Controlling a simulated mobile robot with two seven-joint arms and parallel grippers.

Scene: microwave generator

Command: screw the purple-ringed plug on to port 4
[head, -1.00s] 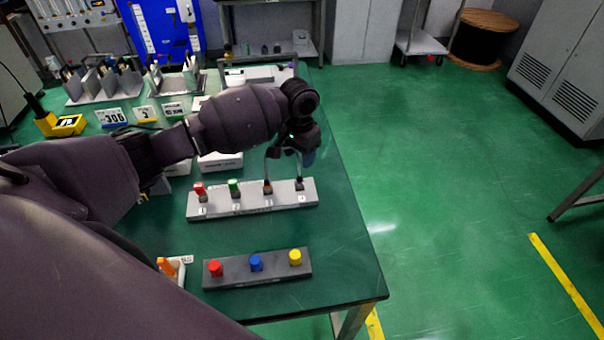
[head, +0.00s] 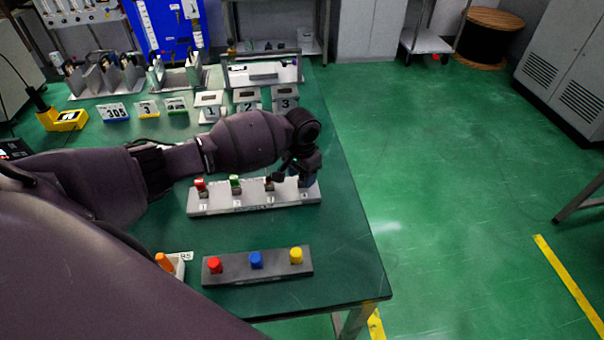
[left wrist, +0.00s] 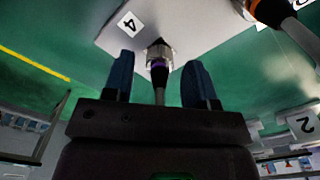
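The purple-ringed plug (left wrist: 159,66) stands at port 4 in the left wrist view, beside the label 4 (left wrist: 129,24), with its dark cable end toward my gripper. How far it is screwed on I cannot tell. My left gripper (left wrist: 159,82) is open, its two blue fingers on either side of the plug with visible gaps. In the head view my left gripper (head: 292,172) is over the right end of the grey port strip (head: 222,206) and hides most of port 4. My right gripper is not in view.
Red (head: 200,184), green (head: 235,181) and orange-ringed (left wrist: 270,10) plugs stand on the strip's other ports. A dark strip (head: 235,272) with red, blue and yellow caps lies nearer. White numbered boxes (head: 247,98) stand behind. The table's right edge is close.

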